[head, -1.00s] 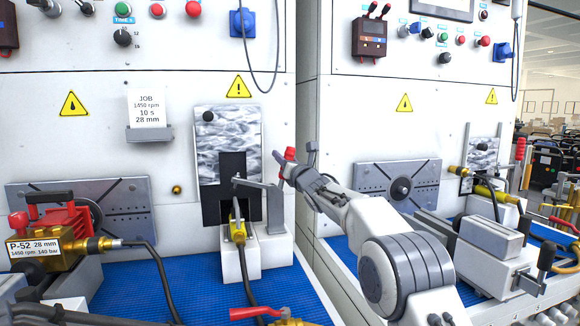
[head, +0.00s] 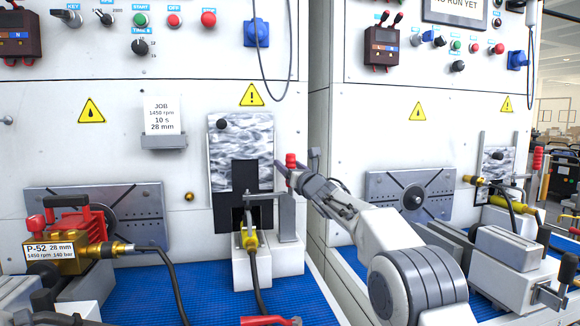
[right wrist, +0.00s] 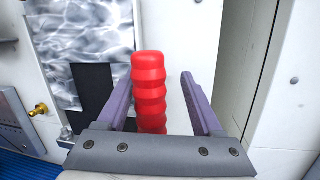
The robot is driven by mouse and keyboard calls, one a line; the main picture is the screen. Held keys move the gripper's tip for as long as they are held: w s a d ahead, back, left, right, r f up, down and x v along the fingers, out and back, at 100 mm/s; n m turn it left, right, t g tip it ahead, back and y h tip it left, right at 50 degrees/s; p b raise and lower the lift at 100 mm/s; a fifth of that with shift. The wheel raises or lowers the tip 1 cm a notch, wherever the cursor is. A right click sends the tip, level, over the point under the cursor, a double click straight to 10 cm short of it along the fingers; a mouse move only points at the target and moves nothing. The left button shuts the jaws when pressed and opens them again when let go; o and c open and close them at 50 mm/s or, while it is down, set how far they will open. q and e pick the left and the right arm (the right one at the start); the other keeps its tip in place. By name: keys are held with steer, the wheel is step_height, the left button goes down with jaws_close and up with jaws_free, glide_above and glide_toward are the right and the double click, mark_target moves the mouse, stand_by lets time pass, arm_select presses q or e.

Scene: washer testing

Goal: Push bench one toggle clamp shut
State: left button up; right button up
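Bench one's toggle clamp (head: 287,217) stands on white blocks in front of the patterned plate, with its grey bar reaching left above a yellow fitting (head: 250,242). Its red handle (head: 291,160) stands roughly upright. My right gripper (head: 290,174) is at this handle. In the right wrist view the ribbed red handle (right wrist: 149,95) stands between my two spread fingers (right wrist: 160,103), close to the left one and with a gap to the right one. Whether a finger touches it I cannot tell. My left gripper is not in view.
A red and brass pump (head: 75,245) sits left on the blue mat (head: 205,285). A black hose runs below the clamp. A red lever (head: 268,320) is at the bottom edge. Bench two, with a grey vise (head: 505,260), stands at right behind my right arm.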

steer(key=shift+d+r, duration=0.1)
steer(key=shift+d, duration=0.05)
steer(key=shift+s+d+b, duration=0.15)
steer(key=shift+s+b, duration=0.1)
steer(key=shift+b, duration=0.2)
steer(key=b+v, duration=0.6)
steer(key=v, duration=0.4)
